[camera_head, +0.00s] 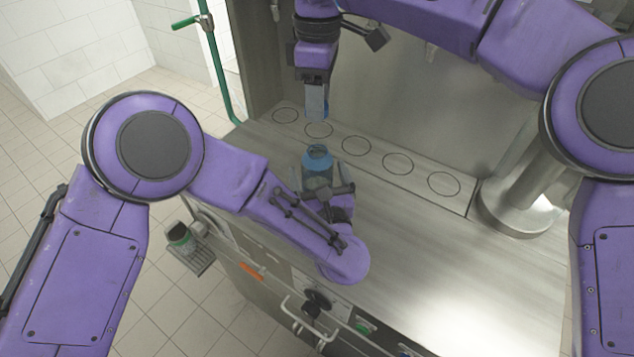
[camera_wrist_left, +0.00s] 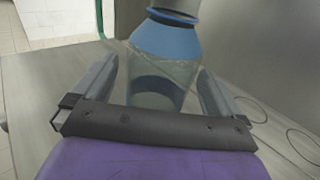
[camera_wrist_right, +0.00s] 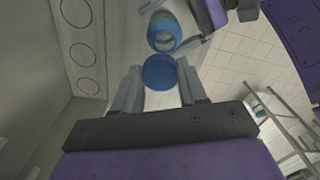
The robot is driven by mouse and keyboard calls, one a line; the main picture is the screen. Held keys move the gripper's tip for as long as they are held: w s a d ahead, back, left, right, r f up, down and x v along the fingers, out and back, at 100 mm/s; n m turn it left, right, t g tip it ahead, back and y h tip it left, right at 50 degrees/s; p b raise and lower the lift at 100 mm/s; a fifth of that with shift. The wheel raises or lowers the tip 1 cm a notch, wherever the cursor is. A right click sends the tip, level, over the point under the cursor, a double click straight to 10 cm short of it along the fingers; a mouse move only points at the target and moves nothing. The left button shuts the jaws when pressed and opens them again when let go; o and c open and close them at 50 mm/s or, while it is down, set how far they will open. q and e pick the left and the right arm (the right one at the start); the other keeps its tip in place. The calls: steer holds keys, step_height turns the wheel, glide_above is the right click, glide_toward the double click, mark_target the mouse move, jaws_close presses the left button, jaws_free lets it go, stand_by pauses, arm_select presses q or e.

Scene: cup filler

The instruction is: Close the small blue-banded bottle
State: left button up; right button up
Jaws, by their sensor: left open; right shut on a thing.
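The bottle (camera_head: 317,176) has a clear body, a blue shoulder and a blue band. It stands upright on the steel counter, and its blue part shows in the left wrist view (camera_wrist_left: 165,42). Its round mouth shows uncovered in the right wrist view (camera_wrist_right: 164,42). My left gripper (camera_head: 321,182) is open, with its fingers on either side of the bottle; any contact is unclear. My right gripper (camera_head: 316,108) is shut on a round blue cap (camera_wrist_right: 160,72), held apart from the bottle, behind and above it in the head view.
A raised steel ledge (camera_head: 375,163) with several marked circles runs behind the bottle. A steel wall rises behind it, and a round metal column (camera_head: 520,215) stands at the right. The right part of the counter is clear.

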mark_target(319, 144)
arm_select(q)
steer(key=shift+w+a+r, duration=0.2)
steer(key=shift+w+r, duration=0.05)
steer(key=shift+w, duration=0.5)
arm_select(e)
steer(key=shift+s+r, duration=0.35)
steer(key=shift+s, duration=0.3)
arm_select(q)
steer(key=shift+w, duration=0.25)
arm_select(e)
steer(key=shift+s, duration=0.1)
arm_select(q)
steer(key=shift+w+a+f, duration=0.15)
steer(key=shift+w, duration=0.4)
arm_select(e)
steer(key=shift+w+f, duration=0.2)
steer(key=shift+w, duration=0.25)
arm_select(q)
steer(key=shift+s, duration=0.1)
steer(key=c, duration=0.4)
arm_select(e)
steer(key=shift+s+r, duration=0.1)
steer(key=shift+s, duration=0.05)
arm_select(q)
steer(key=shift+s, duration=0.1)
steer(key=c, duration=1.1)
arm_select(e)
steer(key=shift+s, duration=0.1)
steer(key=shift+d+f, duration=0.1)
steer(key=shift+f, duration=2.45)
